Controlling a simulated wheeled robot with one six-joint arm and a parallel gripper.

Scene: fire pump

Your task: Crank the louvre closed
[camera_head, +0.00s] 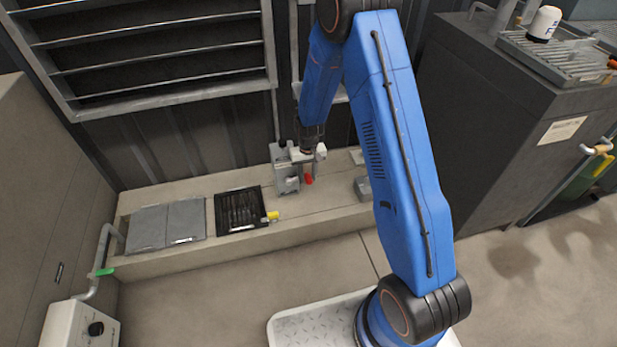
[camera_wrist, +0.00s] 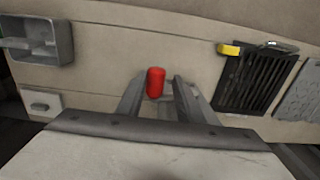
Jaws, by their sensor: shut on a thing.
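The louvre (camera_head: 150,55) is a framed vent on the back wall at upper left in the head view; its slats look tilted with dark gaps between them. A grey crank unit (camera_head: 285,172) stands on the ledge below it, with a thin rod running up beside the frame. Its red crank handle (camera_head: 309,179) hangs at my gripper, and it also shows in the wrist view (camera_wrist: 155,83). My gripper (camera_head: 307,157) is at the crank unit, and in the wrist view its two fingers (camera_wrist: 158,92) are on either side of the red handle, shut on it. My arm hides part of the wall.
A dark grille (camera_head: 238,209) with a yellow tag (camera_head: 271,216) and grey panels (camera_head: 166,225) lie on the ledge to the left. A grey open box (camera_wrist: 40,38) is at upper left in the wrist view. A large dark cabinet (camera_head: 500,130) stands at right. The floor in front is clear.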

